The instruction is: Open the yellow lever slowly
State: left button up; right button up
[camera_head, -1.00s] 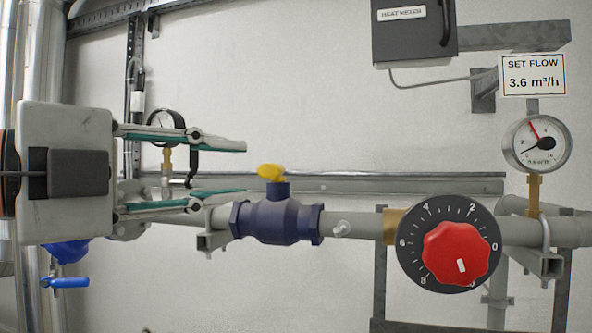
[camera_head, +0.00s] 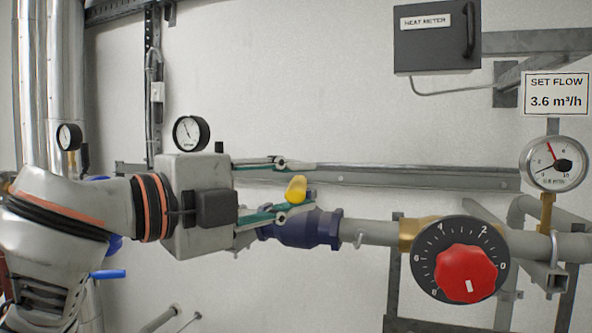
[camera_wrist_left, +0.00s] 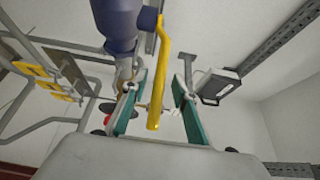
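The yellow lever (camera_head: 296,189) sits above the dark blue valve body (camera_head: 312,229) in the pipe. It points toward the head camera, so its length is foreshortened there. In the left wrist view the lever (camera_wrist_left: 160,85) runs as a long bar between the two fingers, nearer the left one. My left gripper (camera_head: 311,187) is open, with its green-padded fingers above and below the lever in the head view. The gripper also shows in the left wrist view (camera_wrist_left: 157,92), with a clear gap to the right finger. Contact with the left finger cannot be told. My right gripper is out of view.
Right of the valve is a red knob (camera_head: 467,275) on a black dial. A flow gauge (camera_head: 554,163) stands under the "SET FLOW 3.6 m³/h" sign (camera_head: 555,94). A heat meter box (camera_head: 437,38) hangs above. A horizontal rail (camera_head: 420,179) runs behind the lever.

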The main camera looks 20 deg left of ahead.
pick_arm(q)
jog(key=shift+w+d, duration=0.2)
jog(key=shift+w, duration=0.05)
grip_shut()
